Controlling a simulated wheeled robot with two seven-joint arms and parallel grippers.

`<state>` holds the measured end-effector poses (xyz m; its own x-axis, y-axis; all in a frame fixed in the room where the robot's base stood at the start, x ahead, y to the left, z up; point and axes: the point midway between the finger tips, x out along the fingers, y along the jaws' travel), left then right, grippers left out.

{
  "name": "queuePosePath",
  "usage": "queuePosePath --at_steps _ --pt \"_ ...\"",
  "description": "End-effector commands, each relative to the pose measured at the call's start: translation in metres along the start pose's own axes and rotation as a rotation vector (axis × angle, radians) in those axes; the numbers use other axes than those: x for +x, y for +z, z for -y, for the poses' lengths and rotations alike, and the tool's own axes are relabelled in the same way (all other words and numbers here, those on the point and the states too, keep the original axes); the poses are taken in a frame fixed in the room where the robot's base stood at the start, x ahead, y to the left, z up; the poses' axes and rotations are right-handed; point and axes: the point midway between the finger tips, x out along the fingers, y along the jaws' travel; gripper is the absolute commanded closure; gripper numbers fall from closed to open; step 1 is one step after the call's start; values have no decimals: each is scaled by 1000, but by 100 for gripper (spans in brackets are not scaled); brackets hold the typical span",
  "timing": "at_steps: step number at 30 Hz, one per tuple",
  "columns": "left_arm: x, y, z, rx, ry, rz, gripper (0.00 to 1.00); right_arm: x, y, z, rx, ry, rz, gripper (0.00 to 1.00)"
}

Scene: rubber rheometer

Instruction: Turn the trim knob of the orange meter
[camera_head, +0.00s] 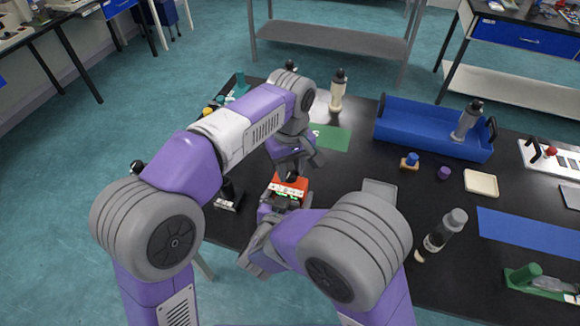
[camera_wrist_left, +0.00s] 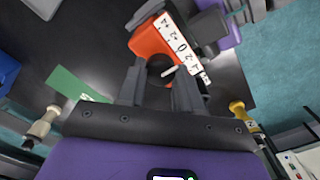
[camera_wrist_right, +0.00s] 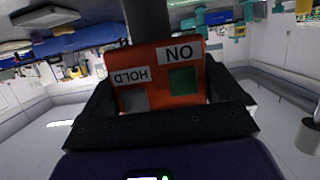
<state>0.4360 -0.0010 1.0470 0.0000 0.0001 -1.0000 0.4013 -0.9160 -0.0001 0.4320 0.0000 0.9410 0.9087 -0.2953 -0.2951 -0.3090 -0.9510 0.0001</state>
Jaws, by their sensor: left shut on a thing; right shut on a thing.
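The orange meter (camera_head: 291,184) is near the front of the black table, between my two grippers. In the left wrist view its body (camera_wrist_left: 150,40) has a white scale strip with numbers around 0. The dark round trim knob (camera_wrist_left: 158,68) with a white pointer sits beside the scale. My left gripper (camera_wrist_left: 158,84) reaches down from above, shut on the knob. My right gripper (camera_wrist_right: 163,92) is shut on the meter body, whose face shows a grey HOLD button (camera_wrist_right: 134,99) and a green ON button (camera_wrist_right: 183,81). My right arm partly hides the meter's near side in the head view.
A green mat (camera_head: 332,138) and a pale bottle (camera_head: 337,92) are behind the meter. A blue tray (camera_head: 400,133) stands at the back right. A grey dish (camera_head: 379,189) and a dark bottle (camera_head: 445,231) are to the right. A black device (camera_head: 229,197) is on the left.

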Motion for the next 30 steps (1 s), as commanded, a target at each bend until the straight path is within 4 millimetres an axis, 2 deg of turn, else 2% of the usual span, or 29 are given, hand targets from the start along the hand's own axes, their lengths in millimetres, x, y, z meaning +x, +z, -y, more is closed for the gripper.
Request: queuePosePath --at_steps 30 --pt "0 0 0 832 0 1 96 0 0 0 0 0 1 44"
